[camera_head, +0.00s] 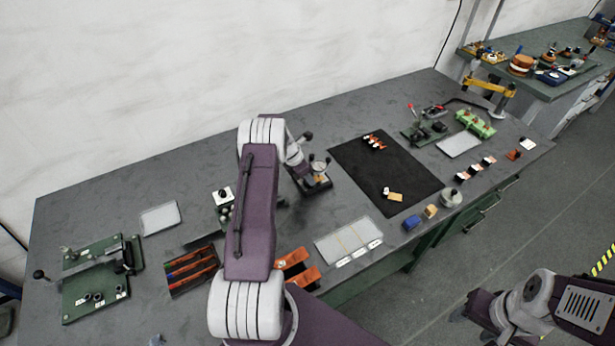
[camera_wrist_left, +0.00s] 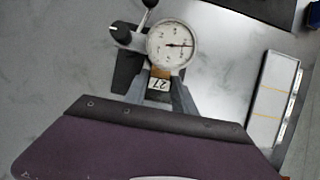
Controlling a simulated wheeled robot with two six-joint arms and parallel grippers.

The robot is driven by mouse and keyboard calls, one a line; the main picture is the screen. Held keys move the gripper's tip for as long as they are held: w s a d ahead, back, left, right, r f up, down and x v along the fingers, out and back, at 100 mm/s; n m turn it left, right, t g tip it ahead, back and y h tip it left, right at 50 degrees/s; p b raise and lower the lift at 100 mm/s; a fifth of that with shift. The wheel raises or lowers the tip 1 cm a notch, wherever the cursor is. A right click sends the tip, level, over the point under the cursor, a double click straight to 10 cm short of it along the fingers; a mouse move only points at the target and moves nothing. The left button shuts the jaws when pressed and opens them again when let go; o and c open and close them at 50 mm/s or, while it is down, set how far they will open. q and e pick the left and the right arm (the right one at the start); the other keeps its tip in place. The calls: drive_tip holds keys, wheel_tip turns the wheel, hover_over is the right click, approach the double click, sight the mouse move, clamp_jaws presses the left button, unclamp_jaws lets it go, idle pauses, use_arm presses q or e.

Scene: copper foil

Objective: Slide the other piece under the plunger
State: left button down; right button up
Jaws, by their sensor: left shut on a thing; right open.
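My left gripper (camera_wrist_left: 160,94) is shut on a small copper-coloured piece (camera_wrist_left: 160,73) with a white tag marked 27. It holds the piece at the dial gauge (camera_wrist_left: 172,45), just below the round white dial; the plunger tip is hidden, so I cannot tell whether it touches the piece. In the head view the gauge (camera_head: 319,166) stands on a dark base, partly behind my left arm. Another copper-coloured piece (camera_head: 396,197) lies on the black mat (camera_head: 364,172) beside a small white-topped item (camera_head: 386,190). My right gripper (camera_head: 468,318) is open and empty, off the bench's front edge.
A pale tray (camera_head: 340,240) with thin lines and white labels lies right of my left arm. A green fixture (camera_head: 95,275) is at the left.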

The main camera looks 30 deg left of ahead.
use_arm(q)
drive_tip(key=c, duration=1.3)
unclamp_jaws()
drive_tip(key=shift+c, duration=0.2)
drive_tip(key=shift+r+p, duration=1.4)
drive_tip(key=shift+r, duration=0.1)
drive_tip(key=o, duration=0.5)
drive_tip(key=shift+o, duration=0.2)
